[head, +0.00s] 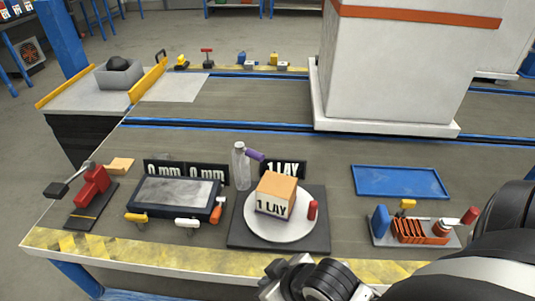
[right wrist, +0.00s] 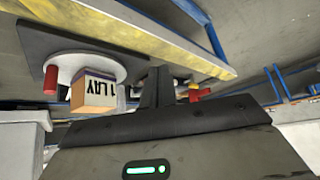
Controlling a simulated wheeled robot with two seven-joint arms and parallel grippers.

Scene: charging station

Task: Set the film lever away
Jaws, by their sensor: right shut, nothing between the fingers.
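A clear upright film roll (head: 240,168) stands behind the round white turntable (head: 290,232), with a purple lever (head: 256,155) sticking out to its right near the top. I take this as the film lever. On the turntable sits an orange-topped box (head: 277,188) marked "1 LAY", with a red peg (head: 312,210) beside it. The box also shows in the right wrist view (right wrist: 95,92). My right gripper (head: 285,274) is shut and empty at the table's front edge, in front of the turntable and apart from the lever. My left gripper is out of view.
A red lever unit (head: 92,186) stands at the far left. A grey screen panel (head: 172,193) with small yellow, white and orange handles lies left of the turntable. A blue tray (head: 400,181) and a rack of small parts (head: 415,231) are at right. A white column stands behind.

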